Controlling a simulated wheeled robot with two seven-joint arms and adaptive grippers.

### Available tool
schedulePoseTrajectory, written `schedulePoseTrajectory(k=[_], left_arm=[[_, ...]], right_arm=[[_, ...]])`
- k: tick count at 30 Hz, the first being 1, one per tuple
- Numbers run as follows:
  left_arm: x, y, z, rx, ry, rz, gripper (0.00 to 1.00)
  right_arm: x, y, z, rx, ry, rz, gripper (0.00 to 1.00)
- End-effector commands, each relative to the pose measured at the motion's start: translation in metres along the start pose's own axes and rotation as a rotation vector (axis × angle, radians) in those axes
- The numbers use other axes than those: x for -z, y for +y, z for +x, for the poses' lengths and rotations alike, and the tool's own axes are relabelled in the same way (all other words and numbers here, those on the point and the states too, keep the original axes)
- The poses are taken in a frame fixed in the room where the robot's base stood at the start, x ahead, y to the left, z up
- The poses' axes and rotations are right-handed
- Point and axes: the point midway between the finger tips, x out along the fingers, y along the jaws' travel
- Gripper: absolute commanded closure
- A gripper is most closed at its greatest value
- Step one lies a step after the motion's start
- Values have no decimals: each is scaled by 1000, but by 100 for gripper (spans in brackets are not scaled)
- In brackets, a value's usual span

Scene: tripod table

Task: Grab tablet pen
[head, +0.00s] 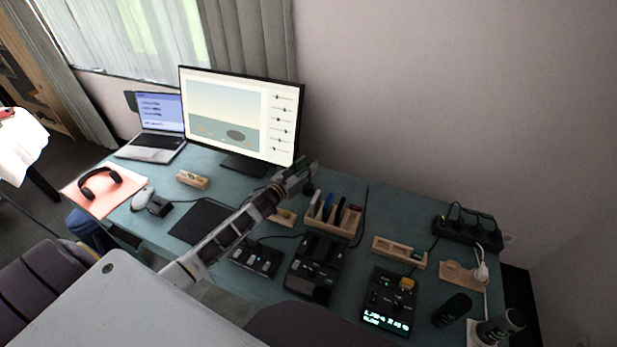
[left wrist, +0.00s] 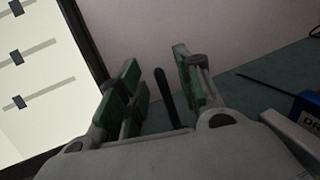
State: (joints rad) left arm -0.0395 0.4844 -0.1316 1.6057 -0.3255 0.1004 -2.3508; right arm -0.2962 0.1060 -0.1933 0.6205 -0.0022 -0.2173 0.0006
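In the left wrist view, a thin dark upright stick (left wrist: 165,96), which looks like the tablet pen, stands between the two green-padded fingers of my left gripper (left wrist: 160,82). The fingers are apart, with space on both sides of the stick. The stick's lower end is hidden behind the gripper body. In the head view, my left gripper (head: 303,172) is over the desk's back part, just right of the monitor's lower corner. The pen cannot be made out clearly there. A black tablet (head: 200,222) lies flat on the desk, partly behind my arm. My right gripper is not in view.
The monitor (head: 238,112) stands close left of the gripper. A wooden rack (head: 345,228) with upright slim items is close right. A black device (head: 316,268), a wooden tray (head: 398,252) and a power strip (head: 467,230) occupy the right side. The wall is behind.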

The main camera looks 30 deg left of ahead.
Motion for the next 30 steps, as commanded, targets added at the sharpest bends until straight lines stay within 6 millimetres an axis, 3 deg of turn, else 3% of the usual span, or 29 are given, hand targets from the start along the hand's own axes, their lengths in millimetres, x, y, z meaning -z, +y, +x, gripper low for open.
schedulePoseTrajectory(k=[9,23,30], left_arm=[[0,0,15,1,0,1,65],[0,0,15,1,1,1,65],[0,0,15,1,1,1,93]], right_arm=[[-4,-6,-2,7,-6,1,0],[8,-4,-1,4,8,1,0],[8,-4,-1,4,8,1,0]])
